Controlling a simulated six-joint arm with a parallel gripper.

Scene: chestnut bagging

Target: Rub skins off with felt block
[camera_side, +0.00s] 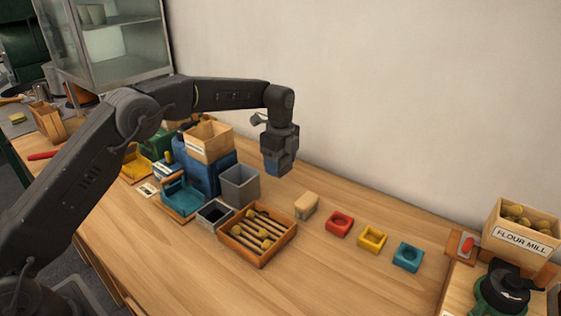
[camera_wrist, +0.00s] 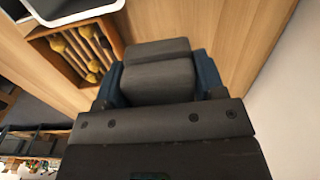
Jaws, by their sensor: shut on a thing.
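My gripper (camera_side: 277,165) hangs in the air near the wall, above and behind the slatted wooden tray. In the wrist view, its blue fingers (camera_wrist: 160,82) are shut on a dark grey block (camera_wrist: 156,83), which looks like the felt block. The tray also shows at the upper left of the wrist view (camera_wrist: 118,43). The gripper is clear of the tray. The block's underside is hidden.
A grey bin (camera_side: 240,188) and a dark open box (camera_side: 214,213) stand left of the tray. A beige block (camera_side: 306,205) and red (camera_side: 339,224), yellow (camera_side: 372,239) and teal (camera_side: 408,256) holders lie to its right. The front table is clear.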

